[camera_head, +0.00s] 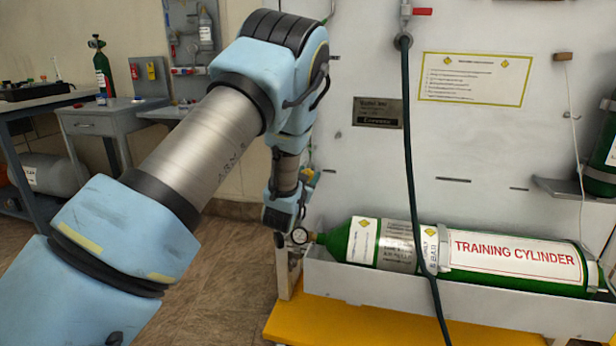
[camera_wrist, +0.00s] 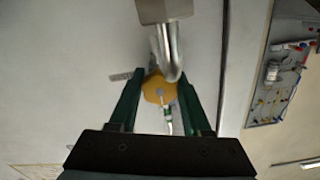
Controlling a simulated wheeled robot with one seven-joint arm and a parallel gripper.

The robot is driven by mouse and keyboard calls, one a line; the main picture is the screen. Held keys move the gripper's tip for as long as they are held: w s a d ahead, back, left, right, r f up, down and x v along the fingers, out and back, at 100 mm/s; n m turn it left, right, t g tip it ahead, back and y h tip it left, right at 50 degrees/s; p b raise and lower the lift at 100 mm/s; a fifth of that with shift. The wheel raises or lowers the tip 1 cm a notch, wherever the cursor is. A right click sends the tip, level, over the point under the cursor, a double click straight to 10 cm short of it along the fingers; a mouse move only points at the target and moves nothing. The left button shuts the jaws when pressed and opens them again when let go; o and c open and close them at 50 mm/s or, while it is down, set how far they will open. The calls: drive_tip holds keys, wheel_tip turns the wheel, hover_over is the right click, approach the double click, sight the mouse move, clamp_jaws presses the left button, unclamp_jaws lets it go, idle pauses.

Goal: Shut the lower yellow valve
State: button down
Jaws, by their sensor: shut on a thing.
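The yellow valve (camera_wrist: 158,92) is a rounded yellow knob in the middle of the wrist view. My gripper (camera_wrist: 161,78) has one dark green finger on each side of the knob and is shut on it. A pale metal fitting (camera_wrist: 172,50) lies just above the knob and covers part of it. In the head view my forearm and wrist hide most of the gripper and the valve. A small yellow part (camera_head: 309,174) shows beside my wrist there, but I cannot tell if it is the valve.
A green training cylinder (camera_head: 480,258) lies in a grey cradle below right, with a round gauge (camera_head: 299,236) at its left end. A dark green hose (camera_head: 411,150) hangs down the pale panel (camera_head: 480,150). A grey bench (camera_head: 110,120) stands back left; floor between is clear.

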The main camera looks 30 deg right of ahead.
drive_tip(key=shift+c, duration=1.8)
unclamp_jaws()
drive_tip(key=shift+s+a, duration=0.1)
drive_tip(key=v, duration=1)
drive_tip(key=shift+s+a, duration=0.2)
drive_tip(key=shift+s, duration=0.05)
